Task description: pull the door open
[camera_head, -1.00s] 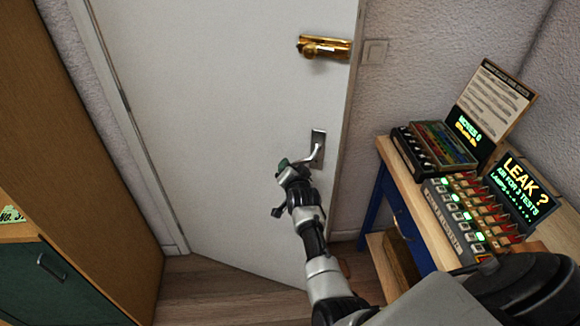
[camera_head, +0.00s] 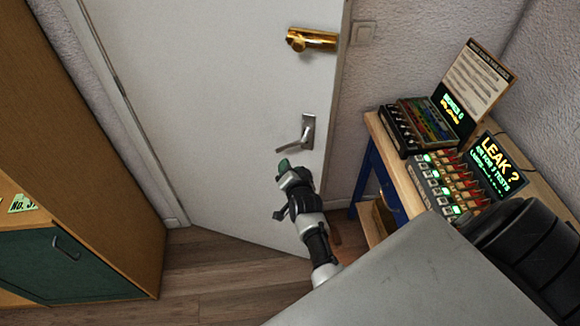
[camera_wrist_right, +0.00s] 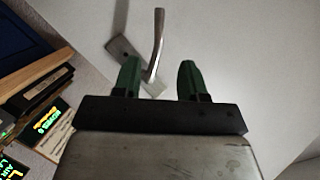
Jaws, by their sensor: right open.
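The white door (camera_head: 220,110) has its hinge side on the left. Its bottom edge slants out over the floor, so it looks slightly ajar. A silver lever handle (camera_head: 306,133) on a plate sits near its right edge, the lever pointing left. My right gripper (camera_head: 284,165) is just below the lever tip in the head view. In the right wrist view its green fingers (camera_wrist_right: 158,78) are apart, and the handle (camera_wrist_right: 156,45) stands ahead between them, nearer the left finger. Nothing is visibly gripped; contact with the lever cannot be told. My left gripper is out of view.
A brass lock (camera_head: 312,40) sits above the handle. On the right, a wooden desk (camera_head: 398,170) carries a lit panel (camera_head: 440,185) and a "LEAK ?" screen (camera_head: 497,163). A wooden cabinet (camera_head: 90,140) stands left. Bare wooden floor (camera_head: 215,275) lies below the door.

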